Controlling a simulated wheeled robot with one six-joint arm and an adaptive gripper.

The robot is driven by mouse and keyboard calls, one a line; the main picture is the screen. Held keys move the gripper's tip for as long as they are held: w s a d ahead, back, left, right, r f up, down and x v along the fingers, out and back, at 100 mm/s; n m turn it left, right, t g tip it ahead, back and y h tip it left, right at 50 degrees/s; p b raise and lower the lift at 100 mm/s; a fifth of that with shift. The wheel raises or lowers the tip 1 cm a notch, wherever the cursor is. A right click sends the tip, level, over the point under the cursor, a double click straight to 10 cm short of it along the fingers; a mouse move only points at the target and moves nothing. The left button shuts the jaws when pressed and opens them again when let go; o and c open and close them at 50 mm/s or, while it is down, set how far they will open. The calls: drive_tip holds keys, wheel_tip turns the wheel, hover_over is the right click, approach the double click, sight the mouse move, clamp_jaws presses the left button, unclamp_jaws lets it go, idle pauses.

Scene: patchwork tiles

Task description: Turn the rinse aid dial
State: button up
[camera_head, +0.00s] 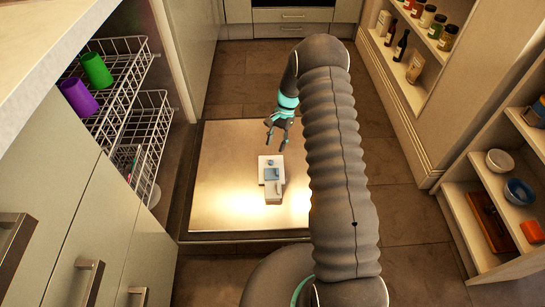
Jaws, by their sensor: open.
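The open dishwasher door (225,160) lies flat like a low shelf in the middle of the head view. A small white dispenser panel (265,161) sits on its inner face, with a blue lid (272,174) and a small dark blue round spot near its top that may be the rinse aid dial (270,162). A grey piece (273,192) is at the panel's lower end. My gripper (276,146) is open and empty, just above the panel's upper edge in the picture. Its height over the door cannot be told.
Wire dish racks (140,125) stand at the left, holding a green cup (97,70) and a purple cup (79,97). Shelves with jars and bottles (414,68) are at the upper right. Bowls (519,192) stand on a lower right shelf. Tiled floor (395,205) is clear between.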

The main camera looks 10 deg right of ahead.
sight(271, 161)
drive_tip(key=x, duration=0.7)
drive_tip(key=shift+c, duration=0.2)
clamp_jaws()
